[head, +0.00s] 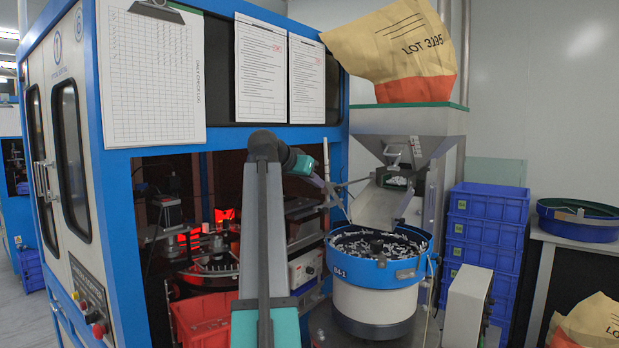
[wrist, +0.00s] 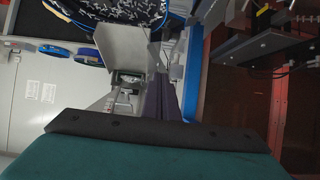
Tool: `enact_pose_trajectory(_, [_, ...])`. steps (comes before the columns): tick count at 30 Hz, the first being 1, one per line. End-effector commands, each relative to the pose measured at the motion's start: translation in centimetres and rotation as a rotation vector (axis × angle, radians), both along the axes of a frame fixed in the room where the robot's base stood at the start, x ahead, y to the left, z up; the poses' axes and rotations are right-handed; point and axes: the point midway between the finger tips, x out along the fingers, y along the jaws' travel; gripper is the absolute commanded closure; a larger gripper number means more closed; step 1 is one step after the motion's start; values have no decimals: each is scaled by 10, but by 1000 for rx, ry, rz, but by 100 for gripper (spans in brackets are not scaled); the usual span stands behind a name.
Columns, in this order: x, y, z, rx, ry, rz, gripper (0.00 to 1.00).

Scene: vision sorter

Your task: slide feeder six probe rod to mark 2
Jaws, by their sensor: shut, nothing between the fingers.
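The feeder has a blue-rimmed bowl (head: 378,302) full of small pale parts, under a grey hopper (head: 425,123) and a sloping chute (head: 378,207). The chute also shows in the wrist view (wrist: 122,46). A small metal fitting (head: 392,158) sits above the chute mouth and may carry the probe rod; it also shows in the wrist view (wrist: 122,100). I cannot make out the rod clearly, nor any numbered marks. My gripper (head: 340,200) is shut and empty, in front of the cabinet opening and left of the chute. Its dark fingers (wrist: 170,72) point towards the bowl in the wrist view.
The blue-framed cabinet (head: 228,136) stands close on the left, with machinery and a red bin (head: 203,318) inside its opening. Stacked blue crates (head: 487,228) and a side table stand at the right.

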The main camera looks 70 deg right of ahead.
Motion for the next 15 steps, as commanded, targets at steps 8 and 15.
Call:
enact_pose_trajectory(8, [-9,-35,-18,1,0,-1,100])
enact_pose_trajectory(15, [-10,-38,-40,1,0,3,100])
